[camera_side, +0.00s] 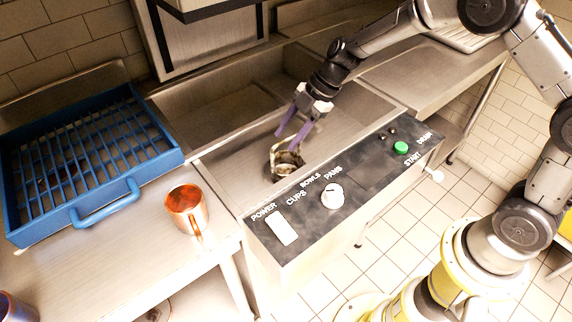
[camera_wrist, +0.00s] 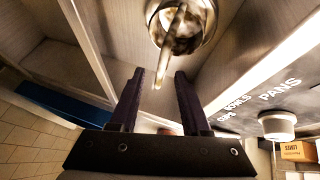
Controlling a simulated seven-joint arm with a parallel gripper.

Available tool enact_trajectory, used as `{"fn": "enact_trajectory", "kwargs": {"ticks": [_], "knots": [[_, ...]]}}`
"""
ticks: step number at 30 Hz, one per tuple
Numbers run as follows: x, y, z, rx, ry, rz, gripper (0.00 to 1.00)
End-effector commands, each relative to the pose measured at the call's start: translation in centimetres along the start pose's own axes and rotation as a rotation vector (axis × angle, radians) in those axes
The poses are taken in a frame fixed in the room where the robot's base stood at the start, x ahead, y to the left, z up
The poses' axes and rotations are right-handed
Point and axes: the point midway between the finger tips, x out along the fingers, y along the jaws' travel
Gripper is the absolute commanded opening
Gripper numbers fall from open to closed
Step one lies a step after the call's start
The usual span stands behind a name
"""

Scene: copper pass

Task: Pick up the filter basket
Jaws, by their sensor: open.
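The filter basket (camera_side: 285,159) is a small round metal cup with a pale inside, sitting in the steel basin just behind the control panel. In the wrist view the filter basket (camera_wrist: 183,27) shows at the top, with a bar-like handle (camera_wrist: 166,52) pointing down between the fingers. My gripper (camera_side: 293,138) has two purple fingers, open and pointing down, close above and beside the basket. In the wrist view my gripper (camera_wrist: 159,75) is open with nothing clamped between its fingertips. Whether a finger touches the basket I cannot tell.
The dark control panel (camera_side: 345,185) with a white knob (camera_side: 332,196) and green button (camera_side: 401,148) borders the basin in front. A copper mug (camera_side: 187,209) stands on the left counter (camera_side: 120,255). A blue rack (camera_side: 88,160) lies behind it. The basin (camera_side: 225,158) left of the basket is clear.

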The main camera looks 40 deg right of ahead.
Motion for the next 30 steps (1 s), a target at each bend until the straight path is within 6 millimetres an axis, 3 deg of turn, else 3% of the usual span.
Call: {"fn": "enact_trajectory", "kwargs": {"ticks": [12, 21, 22, 30], "knots": [[4.8, -0.1, 0.4, 0.001, 0.001, -0.002, 0.47], [5.3, 0.0, 0.4, 0.001, 0.0, 0.0, 0.47], [5.3, 0.0, 0.4, 0.001, 0.0, 0.0, 0.45], [5.3, 0.0, 0.4, 0.001, 0.0, 0.0, 0.0]]}}
